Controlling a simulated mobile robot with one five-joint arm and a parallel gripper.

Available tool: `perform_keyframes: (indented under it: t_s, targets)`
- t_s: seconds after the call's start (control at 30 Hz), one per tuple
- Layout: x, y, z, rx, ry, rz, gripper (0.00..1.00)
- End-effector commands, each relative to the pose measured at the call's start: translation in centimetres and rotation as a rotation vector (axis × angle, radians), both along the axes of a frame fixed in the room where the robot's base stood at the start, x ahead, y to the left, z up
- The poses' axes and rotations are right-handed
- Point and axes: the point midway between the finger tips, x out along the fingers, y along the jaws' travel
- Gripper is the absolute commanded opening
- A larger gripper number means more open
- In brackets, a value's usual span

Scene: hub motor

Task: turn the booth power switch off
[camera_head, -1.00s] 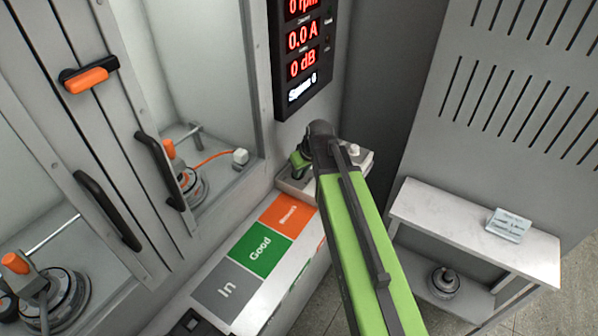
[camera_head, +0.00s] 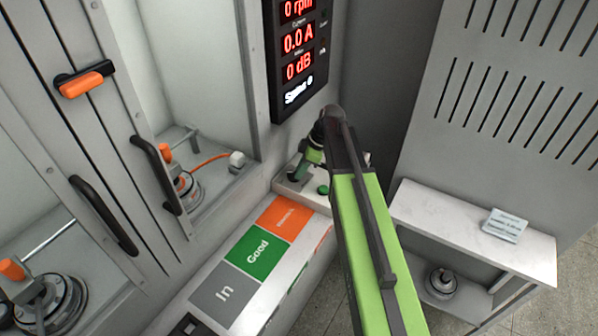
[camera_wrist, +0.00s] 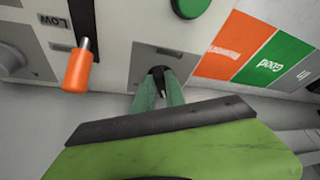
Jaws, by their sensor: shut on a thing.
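The booth power switch (camera_wrist: 157,72) appears to be the small dark-based toggle on the pale control panel in the wrist view. My gripper (camera_wrist: 160,84) has its two green fingers closed around it, hiding most of it, so its position cannot be read. In the head view my gripper (camera_head: 298,176) is low over the left part of the control panel (camera_head: 290,190), at the back end of the bench. The switch itself is hidden there behind the gripper.
A green button (camera_head: 323,189) is on the panel, right of my gripper. An orange-tipped lever (camera_wrist: 77,70) stands beside a "LOW" label in the wrist view. Orange and green bench areas (camera_head: 257,246) lie in front. A display (camera_head: 298,55) hangs above; a shelf (camera_head: 470,225) stands right.

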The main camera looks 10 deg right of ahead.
Motion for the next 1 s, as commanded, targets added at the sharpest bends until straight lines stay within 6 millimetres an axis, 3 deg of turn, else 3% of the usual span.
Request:
perform_keyframes:
  t_s: [0.4,1.0]
  targets:
    - [0.60,-0.10,0.00,-0.001,0.000,0.248,0.00]
    - [0.59,-0.11,-0.03,-0.002,0.000,0.312,0.00]
